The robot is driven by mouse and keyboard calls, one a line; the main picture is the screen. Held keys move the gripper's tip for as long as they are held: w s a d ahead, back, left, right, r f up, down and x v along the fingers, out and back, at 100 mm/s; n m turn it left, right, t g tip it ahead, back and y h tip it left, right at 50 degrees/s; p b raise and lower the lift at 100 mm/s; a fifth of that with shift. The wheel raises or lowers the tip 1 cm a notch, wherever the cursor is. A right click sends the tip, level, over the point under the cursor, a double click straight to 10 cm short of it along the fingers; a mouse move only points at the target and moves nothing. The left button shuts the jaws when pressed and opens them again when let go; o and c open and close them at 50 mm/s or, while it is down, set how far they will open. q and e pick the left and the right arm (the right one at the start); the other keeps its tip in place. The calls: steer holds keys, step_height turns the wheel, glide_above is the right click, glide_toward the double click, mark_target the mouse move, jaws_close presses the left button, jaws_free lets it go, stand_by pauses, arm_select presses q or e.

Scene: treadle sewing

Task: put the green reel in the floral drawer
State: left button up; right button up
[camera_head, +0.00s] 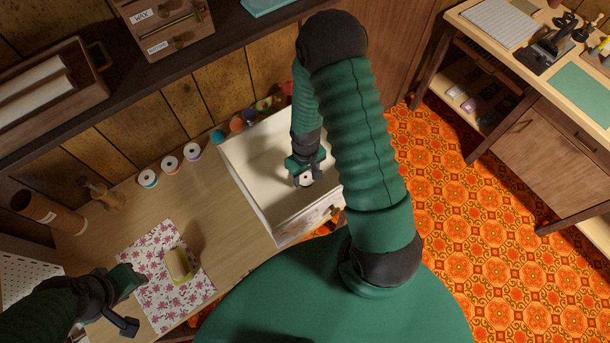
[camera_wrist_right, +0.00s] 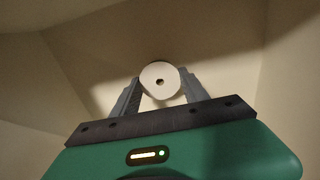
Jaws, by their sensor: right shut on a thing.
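My right gripper (camera_head: 304,181) is inside the outline of the open drawer (camera_head: 249,178), which has a pale inside and a patterned front. The gripper is shut on a reel (camera_head: 307,180), whose white round end with a dark centre hole faces up. In the right wrist view, the reel (camera_wrist_right: 160,81) sits between the two fingertips (camera_wrist_right: 160,88), with cream drawer walls around. Its thread colour is hidden, and I cannot tell whether it touches the drawer floor. My left gripper (camera_head: 133,298) is open and empty beside the floral cloth (camera_head: 158,245).
Several coloured spools (camera_head: 236,125) line the drawer's far side. A yellowish block (camera_head: 179,265) lies on the cloth. A dark shelf (camera_head: 125,95) overhangs the back.

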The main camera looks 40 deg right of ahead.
steer(key=shift+a+f, duration=0.25)
steer(key=shift+f, duration=0.5)
steer(key=o, duration=1.3)
steer(key=shift+d, duration=0.15)
